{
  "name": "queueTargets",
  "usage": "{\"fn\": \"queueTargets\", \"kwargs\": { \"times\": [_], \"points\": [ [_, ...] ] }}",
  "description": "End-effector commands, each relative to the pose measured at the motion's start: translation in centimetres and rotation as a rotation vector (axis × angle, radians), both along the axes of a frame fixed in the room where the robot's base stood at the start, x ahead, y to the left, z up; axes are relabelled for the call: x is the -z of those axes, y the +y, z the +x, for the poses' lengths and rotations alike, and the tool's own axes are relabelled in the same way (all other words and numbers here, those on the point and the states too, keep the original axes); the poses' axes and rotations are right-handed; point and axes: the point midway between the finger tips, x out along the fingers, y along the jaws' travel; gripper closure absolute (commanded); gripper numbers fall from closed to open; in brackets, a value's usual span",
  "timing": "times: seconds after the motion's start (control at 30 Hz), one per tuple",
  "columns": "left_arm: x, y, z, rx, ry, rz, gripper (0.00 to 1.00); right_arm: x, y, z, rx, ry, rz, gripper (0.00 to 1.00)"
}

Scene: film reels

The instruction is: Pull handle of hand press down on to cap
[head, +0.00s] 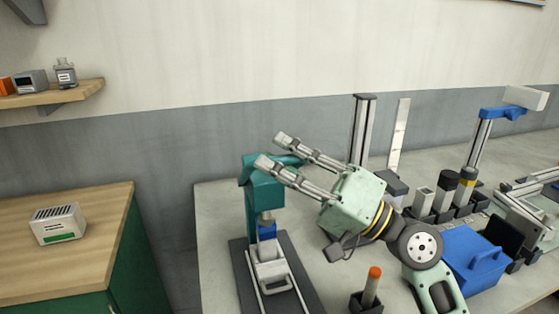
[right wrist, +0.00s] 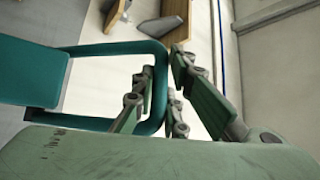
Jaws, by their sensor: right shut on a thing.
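The teal hand press (head: 252,207) stands on a dark base plate at the front left of the grey bench. Its teal handle (head: 289,161) is at the top; in the right wrist view the handle loop (right wrist: 118,47) passes between the finger pads. My right gripper (head: 272,152) reaches in from the right and is shut on the handle. A blue piece (head: 267,231) sits under the press head, above a pale metal block (head: 270,270); I cannot tell whether it is the cap. My left gripper is not in view.
A dark holder with an orange-topped cylinder (head: 374,273) stands right of the press. A blue box (head: 472,258), several dark holders and a blue-topped stand (head: 490,112) fill the bench's right side. A wooden-topped cabinet (head: 90,235) is left, across a gap.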

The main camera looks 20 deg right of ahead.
Motion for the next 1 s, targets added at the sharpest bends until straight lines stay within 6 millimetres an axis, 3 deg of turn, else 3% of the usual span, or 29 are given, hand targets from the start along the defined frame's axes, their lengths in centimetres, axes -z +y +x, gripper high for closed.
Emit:
{"fn": "queueTargets", "kwargs": {
  "times": [0.27, 0.3, 0.5, 0.83, 1.0],
  "points": [
    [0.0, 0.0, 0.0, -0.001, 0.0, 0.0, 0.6, 0.4, 0.1, 0.1, 0.001, 0.005, -0.007, 1.0],
    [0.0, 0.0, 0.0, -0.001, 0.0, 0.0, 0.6, 0.4, 0.1, 0.1, 0.001, 0.005, -0.007, 0.85],
    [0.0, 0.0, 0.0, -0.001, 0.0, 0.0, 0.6, 0.3, 0.1, 0.1, -0.001, 0.005, -0.005, 0.68],
    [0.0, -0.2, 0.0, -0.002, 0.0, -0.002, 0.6, 0.3, -0.1, 0.0, 0.0, 0.004, -0.002, 0.68],
    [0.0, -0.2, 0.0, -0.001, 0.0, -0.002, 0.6, 1.2, -1.5, -1.0, 0.002, 0.008, -0.002, 0.68]
  ]
}}
